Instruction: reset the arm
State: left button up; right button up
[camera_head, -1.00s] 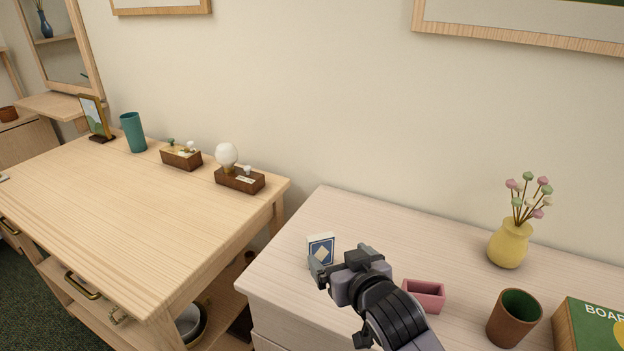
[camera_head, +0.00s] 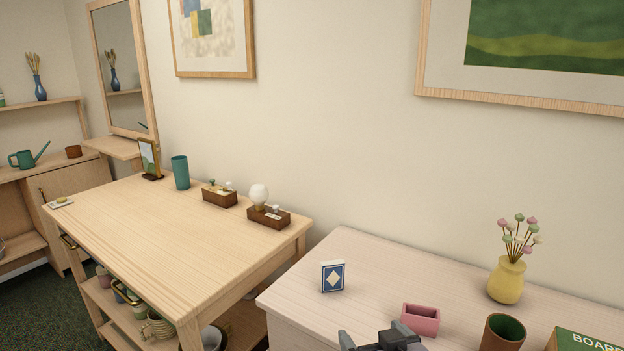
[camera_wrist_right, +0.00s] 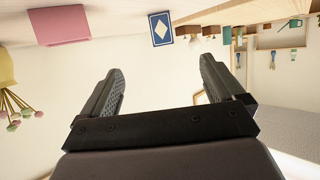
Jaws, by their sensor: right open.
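My right gripper (camera_head: 376,338) shows at the bottom edge of the head view, in front of the pale dresser (camera_head: 375,270). In the right wrist view its two fingers (camera_wrist_right: 160,90) are spread apart with nothing between them. A blue card box with a white diamond (camera_head: 333,276) stands upright on the dresser, apart from the gripper; it also shows in the right wrist view (camera_wrist_right: 161,29). Most of the right arm is below the head view. My left gripper is in neither view.
On the dresser stand a pink holder (camera_head: 420,319), a brown cup (camera_head: 502,334), a yellow vase with flowers (camera_head: 506,280) and a green board game box (camera_head: 580,341). A wooden desk (camera_head: 150,235) at left holds a teal cup (camera_head: 180,172) and small wooden boxes.

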jog(key=s+d+f+g, duration=0.1)
jog(key=s+d+f, duration=0.3)
jog(key=s+f, duration=0.5)
jog(key=s+d+f+g, duration=0.1)
jog(key=s+d+f, duration=0.4)
jog(key=s+f, duration=0.5)
jog(key=s, duration=0.2)
jog(key=shift+s+d+f+g+h, duration=0.2)
jog(key=shift+s+d+g+h, duration=0.1)
jog(key=shift+s+g, duration=0.1)
